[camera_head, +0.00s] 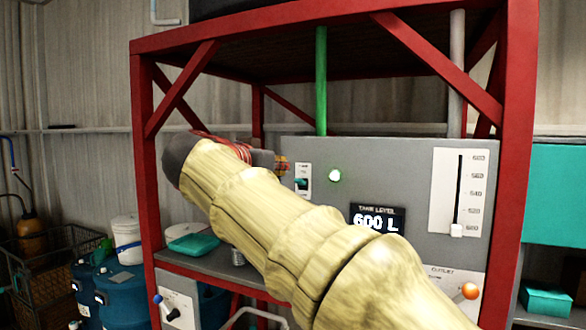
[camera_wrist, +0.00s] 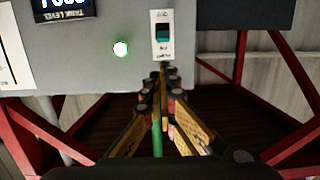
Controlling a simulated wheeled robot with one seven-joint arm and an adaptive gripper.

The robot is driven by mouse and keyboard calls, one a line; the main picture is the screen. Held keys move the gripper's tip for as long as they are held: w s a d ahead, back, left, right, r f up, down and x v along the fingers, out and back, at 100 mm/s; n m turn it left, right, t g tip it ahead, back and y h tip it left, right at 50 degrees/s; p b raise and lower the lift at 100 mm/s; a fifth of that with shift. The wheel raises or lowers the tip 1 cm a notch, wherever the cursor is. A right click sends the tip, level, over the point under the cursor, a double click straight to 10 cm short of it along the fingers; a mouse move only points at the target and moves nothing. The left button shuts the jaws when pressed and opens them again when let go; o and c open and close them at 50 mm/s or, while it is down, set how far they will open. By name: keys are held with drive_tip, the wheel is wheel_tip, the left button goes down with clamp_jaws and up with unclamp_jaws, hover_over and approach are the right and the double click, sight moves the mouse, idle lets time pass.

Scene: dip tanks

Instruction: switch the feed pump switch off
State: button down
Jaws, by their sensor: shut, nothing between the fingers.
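The feed pump switch (camera_head: 302,183) is a dark teal rocker on a small white plate on the grey control panel (camera_head: 355,170). It also shows in the wrist view (camera_wrist: 162,36), where the picture is upside down. A round lamp (camera_head: 334,175) beside it glows green. My gripper (camera_wrist: 163,72) is shut and empty, its fingertips at the label edge of the switch plate; I cannot tell whether they touch it. In the head view my sleeved arm hides most of the gripper, and its tip (camera_head: 283,164) shows just left of the switch. The plate's lettering is too small to read surely.
A display (camera_head: 377,219) reads 600 L. A level slider (camera_head: 457,230) and an orange-knobbed lever (camera_head: 470,291) are to the right. A red frame (camera_head: 515,130) surrounds the panel, with a green pipe (camera_head: 321,80) above. Another lever (camera_head: 172,314) is lower left.

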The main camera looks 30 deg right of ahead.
sight(300, 182)
drive_tip(key=p+x, duration=0.4)
drive_tip(key=x, duration=0.6)
drive_tip(key=shift+w+f, duration=0.15)
drive_tip(key=shift+w, duration=0.15)
drive_tip(key=shift+a+f+b, duration=0.1)
drive_tip(key=shift+f+b, duration=0.25)
drive_tip(key=shift+b, duration=0.8)
drive_tip(key=shift+r+b, duration=0.1)
drive_tip(key=shift+b, duration=0.2)
drive_tip(key=shift+s+a+f+t+h+b, duration=0.25)
drive_tip(key=shift+t+h+b, duration=0.4)
drive_tip(key=shift+b, duration=2.85)
